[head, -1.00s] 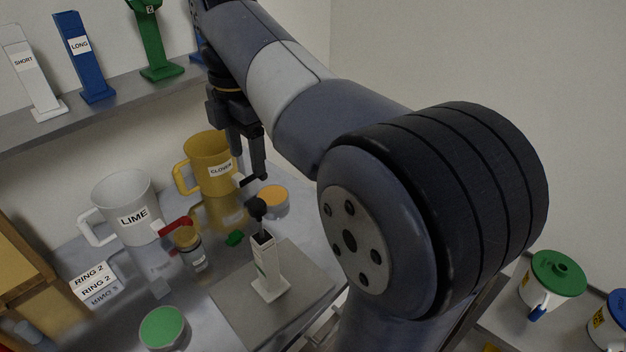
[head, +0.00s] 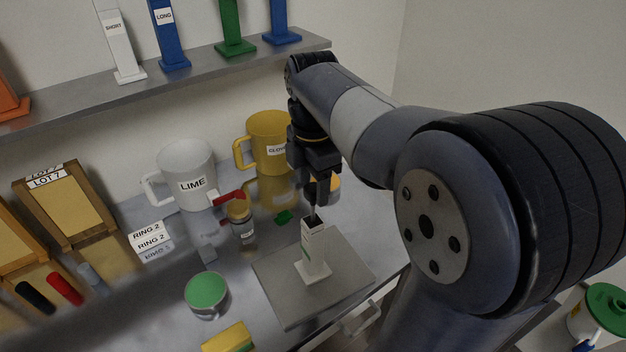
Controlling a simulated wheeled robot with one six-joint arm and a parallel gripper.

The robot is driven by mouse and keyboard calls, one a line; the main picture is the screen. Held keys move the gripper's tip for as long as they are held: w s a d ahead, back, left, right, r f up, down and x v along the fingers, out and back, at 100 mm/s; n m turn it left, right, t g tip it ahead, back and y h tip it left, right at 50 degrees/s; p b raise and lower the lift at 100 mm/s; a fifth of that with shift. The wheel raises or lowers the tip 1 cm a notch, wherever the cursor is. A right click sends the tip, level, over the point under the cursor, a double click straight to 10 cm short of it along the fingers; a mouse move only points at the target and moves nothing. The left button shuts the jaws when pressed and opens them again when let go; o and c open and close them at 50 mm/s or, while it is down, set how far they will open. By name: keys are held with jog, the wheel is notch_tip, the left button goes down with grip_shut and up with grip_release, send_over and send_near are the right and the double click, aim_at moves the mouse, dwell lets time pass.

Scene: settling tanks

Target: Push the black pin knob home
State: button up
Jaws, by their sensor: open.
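A white post (head: 313,247) with a dark slot in its top and a small green mark stands upright on a grey plate (head: 345,271). A thin dark pin stem rises from its top; the black pin knob is largely hidden by my gripper and hard to tell from it. My gripper (head: 318,193) points down directly above the post, its open fingers at the height of the knob. I cannot tell whether the fingers touch the knob.
Behind the post stand a yellow CLOVE mug (head: 266,140) and a white LIME mug (head: 186,174). A green-lidded pot (head: 207,293) is front left. A shelf (head: 190,75) runs behind.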

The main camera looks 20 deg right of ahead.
grip_shut()
dwell(0.5)
